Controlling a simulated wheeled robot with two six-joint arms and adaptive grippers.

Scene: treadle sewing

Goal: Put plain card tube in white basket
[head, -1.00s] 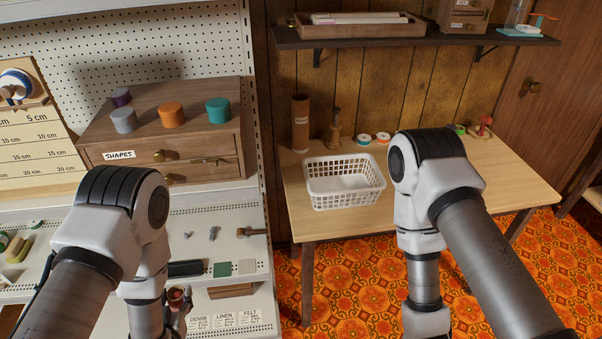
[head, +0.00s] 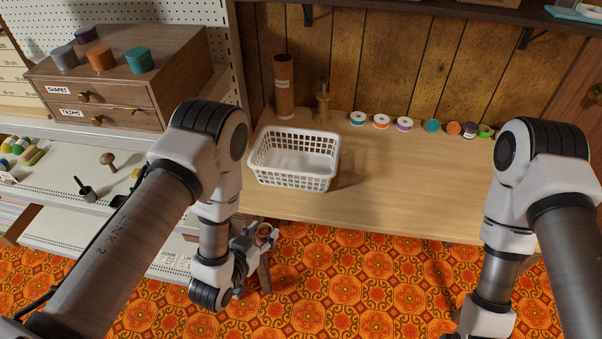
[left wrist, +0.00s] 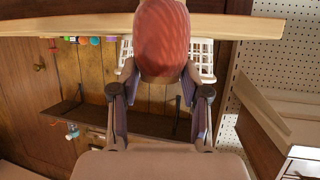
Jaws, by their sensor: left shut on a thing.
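The white basket (head: 293,160) stands on the table's left part and looks empty. In the left wrist view the basket (left wrist: 207,58) shows partly behind the tube. My right gripper is out of view.
A tall brown tube with printing (head: 284,85) and a wooden stand (head: 322,100) are behind the basket. Several spools, such as a teal one (head: 432,126), line the table's back. A shelf with a drawer box (head: 110,100) is at left. The table's middle (head: 400,180) is clear.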

